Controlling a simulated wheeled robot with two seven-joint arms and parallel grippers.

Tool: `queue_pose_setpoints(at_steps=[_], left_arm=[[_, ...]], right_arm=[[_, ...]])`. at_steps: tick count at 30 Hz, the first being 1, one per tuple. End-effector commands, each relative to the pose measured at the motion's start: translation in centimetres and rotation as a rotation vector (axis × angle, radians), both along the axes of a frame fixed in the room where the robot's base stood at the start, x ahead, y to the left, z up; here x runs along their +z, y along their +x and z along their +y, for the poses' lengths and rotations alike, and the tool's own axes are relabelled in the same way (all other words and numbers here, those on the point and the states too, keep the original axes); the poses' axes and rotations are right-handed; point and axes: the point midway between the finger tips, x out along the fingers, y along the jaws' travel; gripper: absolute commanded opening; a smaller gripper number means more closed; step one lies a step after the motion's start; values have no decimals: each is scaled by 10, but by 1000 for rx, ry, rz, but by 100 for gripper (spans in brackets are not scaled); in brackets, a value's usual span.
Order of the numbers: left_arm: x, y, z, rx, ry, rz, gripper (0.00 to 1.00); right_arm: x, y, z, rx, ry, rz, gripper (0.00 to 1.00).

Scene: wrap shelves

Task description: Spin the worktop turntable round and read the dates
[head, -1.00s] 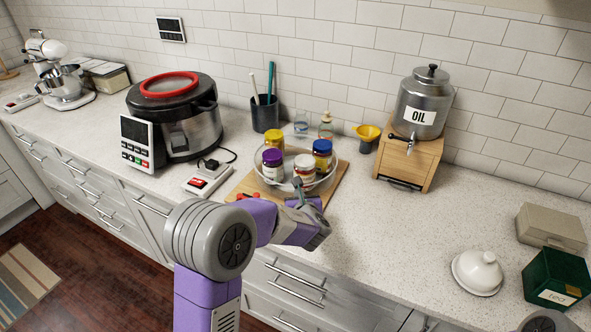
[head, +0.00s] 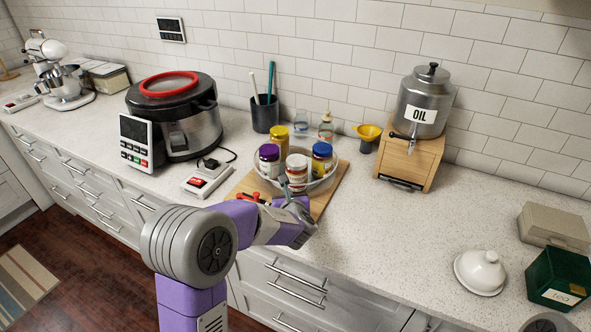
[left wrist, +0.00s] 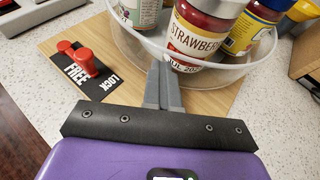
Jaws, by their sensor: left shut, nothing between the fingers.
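The turntable (head: 322,183) is a clear round tray on a wooden board (head: 335,190). It holds a purple-lidded jar (head: 269,158), a yellow-lidded jar (head: 279,139), a blue-lidded jar (head: 321,160) and a white-lidded jar (head: 297,172) at the front. In the left wrist view the front jar (left wrist: 197,35) reads "STRAWBERRY", with a partly legible "JUL 20..." below. My left gripper (head: 286,184) is shut and empty. Its fingertips (left wrist: 161,72) are at the tray's near rim; whether they touch is unclear. A red lever (left wrist: 84,60) sits by a FREE/LOCK label (left wrist: 88,78). My right gripper is out of view.
A multicooker (head: 178,115) and a small switch box (head: 207,178) stand left of the board. An oil dispenser (head: 420,110) on a wooden stand is to the right. A pen cup (head: 265,115) and a yellow funnel (head: 368,132) are behind.

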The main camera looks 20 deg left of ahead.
Motion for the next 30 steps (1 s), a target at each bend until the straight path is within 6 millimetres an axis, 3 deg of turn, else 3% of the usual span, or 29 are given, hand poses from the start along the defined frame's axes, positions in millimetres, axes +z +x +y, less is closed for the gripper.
queue_pose_setpoints(at_steps=[16, 30], left_arm=[[3, 1, 9, -1, 4, -8, 0], [4, -3, 30, -4, 5, -10, 0]], right_arm=[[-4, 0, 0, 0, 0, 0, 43], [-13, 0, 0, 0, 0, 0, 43]])
